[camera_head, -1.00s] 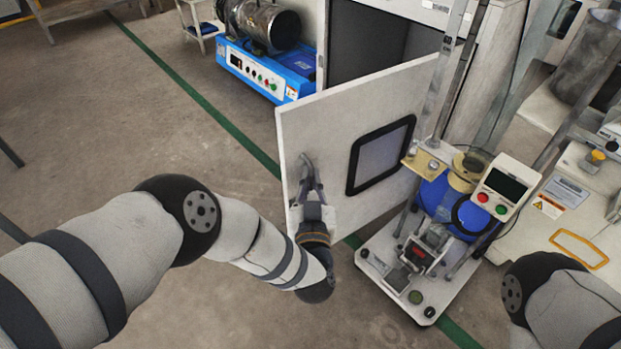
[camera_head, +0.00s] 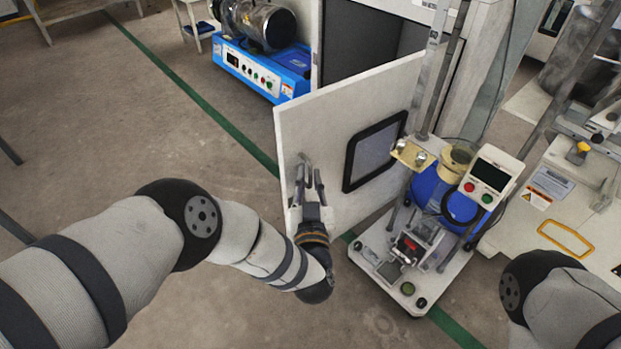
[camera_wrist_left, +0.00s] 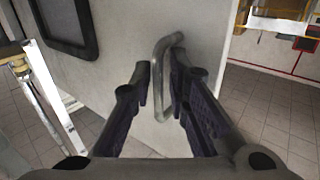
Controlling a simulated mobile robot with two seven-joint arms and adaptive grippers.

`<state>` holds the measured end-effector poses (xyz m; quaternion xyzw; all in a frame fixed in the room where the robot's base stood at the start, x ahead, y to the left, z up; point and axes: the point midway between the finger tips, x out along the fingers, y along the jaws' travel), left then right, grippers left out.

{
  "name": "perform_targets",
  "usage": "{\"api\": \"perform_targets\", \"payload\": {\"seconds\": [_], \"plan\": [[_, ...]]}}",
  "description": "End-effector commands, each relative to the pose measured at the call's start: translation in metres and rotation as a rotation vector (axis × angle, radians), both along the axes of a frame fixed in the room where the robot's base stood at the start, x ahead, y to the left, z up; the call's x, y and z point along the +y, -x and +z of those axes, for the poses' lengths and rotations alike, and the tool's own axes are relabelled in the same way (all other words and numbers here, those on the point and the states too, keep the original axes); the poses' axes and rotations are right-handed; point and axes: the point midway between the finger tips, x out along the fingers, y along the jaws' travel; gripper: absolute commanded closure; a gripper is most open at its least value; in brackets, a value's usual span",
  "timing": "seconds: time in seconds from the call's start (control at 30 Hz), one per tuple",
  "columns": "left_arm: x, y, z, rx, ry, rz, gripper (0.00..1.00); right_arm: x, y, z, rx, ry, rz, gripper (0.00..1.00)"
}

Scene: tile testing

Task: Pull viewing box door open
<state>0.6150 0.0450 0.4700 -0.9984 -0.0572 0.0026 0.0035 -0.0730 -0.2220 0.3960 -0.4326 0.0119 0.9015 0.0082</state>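The viewing box door (camera_head: 345,95) is a white panel with a dark-framed window (camera_head: 375,152). It stands swung well open from the box (camera_head: 365,40), whose dark inside shows behind it. The grey bar handle (camera_head: 304,160) is near the door's free left edge. My left gripper (camera_head: 309,188) is at the handle with its fingers apart. In the left wrist view the handle (camera_wrist_left: 160,90) lies between the two fingers (camera_wrist_left: 160,88), with slight gaps; light contact cannot be ruled out. Only part of my right arm shows at the lower right; its gripper is out of view.
A wheeled test stand (camera_head: 425,255) with a blue drum stands close right of the door. A blue machine (camera_head: 265,70) sits behind the door. A white bench (camera_head: 560,210) is at the right. Floor left of the door is clear.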

Motion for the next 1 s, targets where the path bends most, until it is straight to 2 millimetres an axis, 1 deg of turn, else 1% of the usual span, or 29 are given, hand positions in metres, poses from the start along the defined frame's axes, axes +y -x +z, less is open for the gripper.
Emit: {"api": "perform_targets", "payload": {"seconds": [0.17, 0.23, 0.27, 0.37, 0.5, 0.6, 0.7, 0.8, 1.0], "plan": [[-0.002, 0.001, 0.001, -0.002, 0.002, -0.003, 0.84, 0.000, 0.000, 0.000, 0.000, 0.000, 0.000, 0.60], [-0.003, 0.009, 0.001, -0.001, 0.003, -0.004, 0.84, 0.000, 0.000, 0.000, 0.000, 0.000, 0.000, 0.60], [-0.004, 0.015, 0.000, 0.001, 0.002, -0.006, 0.84, 0.000, 0.000, 0.000, 0.000, 0.000, 0.000, 0.60], [-0.007, 0.041, 0.000, 0.004, 0.001, -0.006, 0.84, 0.000, 0.000, 0.000, 0.000, 0.000, 0.000, 0.60], [-0.010, 0.079, 0.000, 0.002, 0.001, -0.005, 0.84, 0.000, 0.000, 0.000, 0.000, 0.000, 0.000, 0.60], [-0.012, 0.100, 0.000, 0.002, 0.000, -0.003, 0.84, 0.000, 0.000, 0.000, 0.000, 0.000, 0.000, 0.60], [-0.013, 0.113, 0.001, 0.000, 0.001, -0.001, 0.84, 0.000, 0.000, 0.000, 0.000, 0.000, 0.000, 0.60], [-0.013, 0.119, 0.001, -0.001, 0.001, -0.001, 0.84, 0.000, 0.000, 0.000, 0.000, 0.000, 0.000, 0.60], [-0.013, 0.120, 0.001, -0.002, 0.001, 0.000, 0.84, 0.000, 0.000, 0.000, 0.000, 0.000, 0.000, 0.60]]}}
